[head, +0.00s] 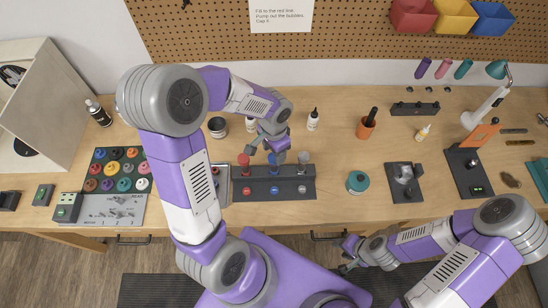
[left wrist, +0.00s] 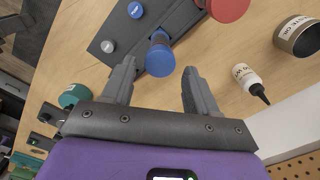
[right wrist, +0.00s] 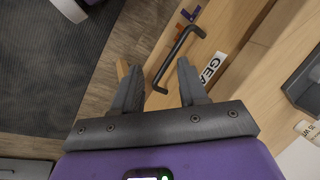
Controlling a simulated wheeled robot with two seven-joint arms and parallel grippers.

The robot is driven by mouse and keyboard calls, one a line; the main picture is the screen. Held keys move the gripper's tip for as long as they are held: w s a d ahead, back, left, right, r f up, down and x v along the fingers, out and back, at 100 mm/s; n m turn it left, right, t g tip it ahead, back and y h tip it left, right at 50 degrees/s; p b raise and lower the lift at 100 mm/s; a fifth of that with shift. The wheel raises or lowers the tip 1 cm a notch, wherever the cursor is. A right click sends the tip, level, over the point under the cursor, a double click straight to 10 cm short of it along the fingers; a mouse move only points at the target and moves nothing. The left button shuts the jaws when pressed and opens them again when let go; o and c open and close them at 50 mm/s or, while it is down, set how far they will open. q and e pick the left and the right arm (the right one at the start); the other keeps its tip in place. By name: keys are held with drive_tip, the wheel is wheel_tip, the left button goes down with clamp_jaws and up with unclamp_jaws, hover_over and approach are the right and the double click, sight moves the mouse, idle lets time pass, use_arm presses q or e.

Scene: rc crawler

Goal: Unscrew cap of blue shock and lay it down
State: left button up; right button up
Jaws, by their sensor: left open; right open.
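The blue shock (head: 273,168) stands upright in the dark shock stand (head: 245,188), between the red shock (head: 243,165) and the grey shock (head: 303,160). In the left wrist view the blue shock's round blue cap (left wrist: 160,60) faces the camera. My left gripper (head: 272,155) is above the blue shock; in its wrist view (left wrist: 158,85) the fingers are open, with the cap just beyond the gap between the tips, apart from them. My right gripper (head: 345,262) is open and empty in front of the bench's front edge, facing a drawer handle (right wrist: 180,58).
White bottles (head: 313,120) and a dark cup (head: 217,127) stand behind the stand. A teal jar (head: 357,183) and a dark fixture (head: 404,182) stand to the right. A tray of coloured pots (head: 118,170) lies at the left. Bare bench lies between stand and teal jar.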

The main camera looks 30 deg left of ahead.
sight(274, 158)
use_arm(q)
drive_tip(key=shift+f+b, duration=0.85)
drive_tip(key=shift+f, duration=0.25)
drive_tip(key=c, duration=0.9)
drive_tip(key=shift+f+n+b, duration=0.1)
drive_tip(key=shift+n+b, duration=0.55)
drive_tip(key=shift+n, duration=0.25)
drive_tip(key=shift+c, duration=0.2)
drive_tip(key=shift+n, duration=0.6)
drive_tip(key=shift+n+b, duration=0.35)
drive_tip(key=shift+n, duration=0.25)
